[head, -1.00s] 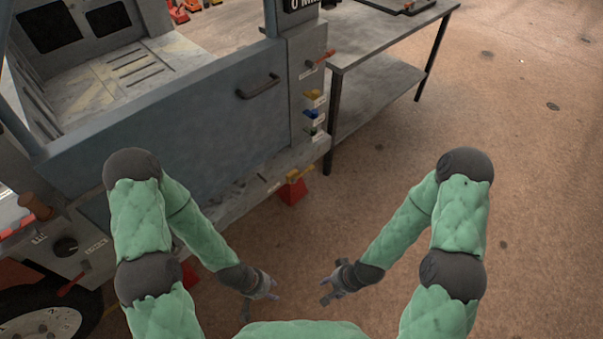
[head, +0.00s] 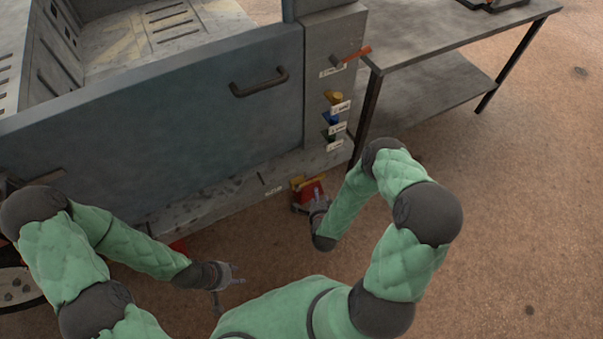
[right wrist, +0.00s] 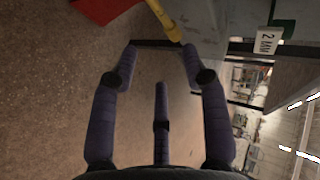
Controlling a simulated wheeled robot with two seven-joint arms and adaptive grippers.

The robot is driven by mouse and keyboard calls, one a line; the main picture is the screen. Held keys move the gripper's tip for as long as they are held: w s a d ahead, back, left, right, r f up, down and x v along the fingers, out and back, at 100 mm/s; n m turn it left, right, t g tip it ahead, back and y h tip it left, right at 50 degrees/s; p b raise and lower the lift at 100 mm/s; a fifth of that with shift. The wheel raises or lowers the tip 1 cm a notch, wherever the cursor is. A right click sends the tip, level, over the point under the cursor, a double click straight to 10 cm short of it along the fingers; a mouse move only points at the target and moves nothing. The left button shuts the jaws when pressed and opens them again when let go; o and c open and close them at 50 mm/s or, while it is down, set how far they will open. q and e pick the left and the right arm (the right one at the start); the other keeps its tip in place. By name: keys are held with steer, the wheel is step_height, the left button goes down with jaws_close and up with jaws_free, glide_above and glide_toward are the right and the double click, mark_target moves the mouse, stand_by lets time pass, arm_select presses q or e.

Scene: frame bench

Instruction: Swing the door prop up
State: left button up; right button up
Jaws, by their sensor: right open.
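A red wedge-like block with a yellow bar (head: 311,188) hangs low at the machine's front edge; I take it as the door prop. My right gripper (head: 318,206) is right beside it and partly covers it. In the right wrist view the prop's yellow bar (right wrist: 165,22) runs down from the top, with its red part at upper left. My right gripper (right wrist: 158,58) is open there, the bar's lower end near and just beyond its fingertips; I cannot tell if they touch. My left gripper (head: 232,280) has its fingers spread, empty, over the floor.
A blue-grey machine panel (head: 170,125) with a dark handle (head: 259,83) stands ahead. A post with an orange-red lever (head: 350,56) and several coloured knobs rises above the prop. A grey metal table (head: 440,35) stands right of it. The floor at right is clear.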

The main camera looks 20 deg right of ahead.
steer(key=b+x, duration=0.4)
steer(key=x, duration=0.7)
steer(key=shift+w+r+b, duration=0.15)
steer(key=shift+r+b, duration=0.05)
steer(key=shift+b, duration=0.1)
jaws_close()
